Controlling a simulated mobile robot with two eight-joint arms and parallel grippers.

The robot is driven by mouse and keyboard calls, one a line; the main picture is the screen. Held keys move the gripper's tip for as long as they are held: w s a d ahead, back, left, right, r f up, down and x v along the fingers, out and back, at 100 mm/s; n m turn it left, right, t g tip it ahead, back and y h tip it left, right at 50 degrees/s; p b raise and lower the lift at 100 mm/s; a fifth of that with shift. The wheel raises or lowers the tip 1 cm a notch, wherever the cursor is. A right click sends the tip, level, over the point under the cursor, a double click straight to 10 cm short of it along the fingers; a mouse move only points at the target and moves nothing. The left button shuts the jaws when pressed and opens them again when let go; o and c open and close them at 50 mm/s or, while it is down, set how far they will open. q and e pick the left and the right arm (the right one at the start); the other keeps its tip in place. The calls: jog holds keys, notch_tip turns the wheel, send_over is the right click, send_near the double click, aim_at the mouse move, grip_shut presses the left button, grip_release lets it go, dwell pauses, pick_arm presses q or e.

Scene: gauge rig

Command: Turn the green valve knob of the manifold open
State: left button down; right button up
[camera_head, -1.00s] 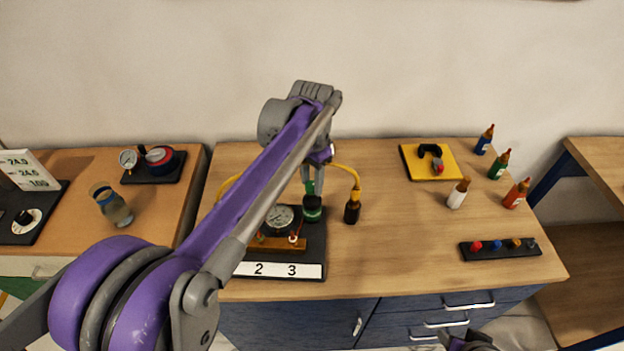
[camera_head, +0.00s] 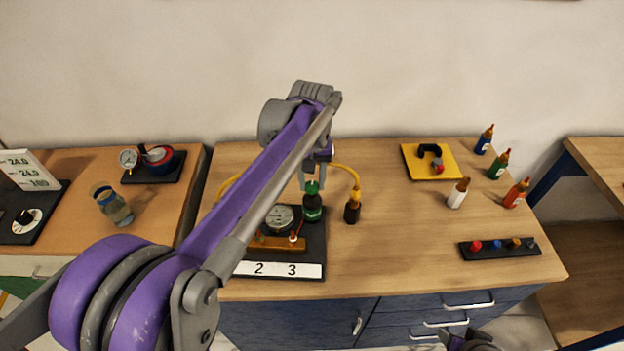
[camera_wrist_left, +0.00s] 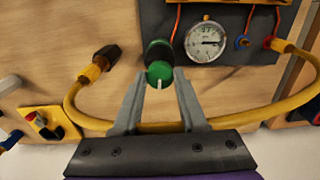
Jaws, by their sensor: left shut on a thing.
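The manifold is a dark board (camera_head: 316,262) with a white-faced gauge (camera_head: 279,218) and a white strip marked 2 and 3. Its green valve knob (camera_head: 312,187) stands at the board's right side on a dark body. In the left wrist view the green knob (camera_wrist_left: 159,72) shows a white line on its face. My left gripper (camera_head: 316,182) reaches down onto the knob from above. In the wrist view its fingertips (camera_wrist_left: 159,78) sit on either side of the knob, shut on it. Part of my right gripper (camera_head: 470,341) shows at the bottom edge; its jaws are unclear.
A yellow hose (camera_head: 347,172) curves behind the knob to a dark-ended connector (camera_head: 352,212) close on its right. A yellow pad (camera_head: 412,165), several bottles and a black strip with coloured knobs (camera_head: 500,254) stand further right. The table middle is clear.

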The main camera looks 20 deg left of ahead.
aim_at(312, 185)
pick_arm(q)
jog(key=shift+n, duration=0.6)
jog(key=shift+c, duration=2.2)
grip_release()
notch_tip(312, 185, up, 11)
jog(key=shift+p, duration=0.35)
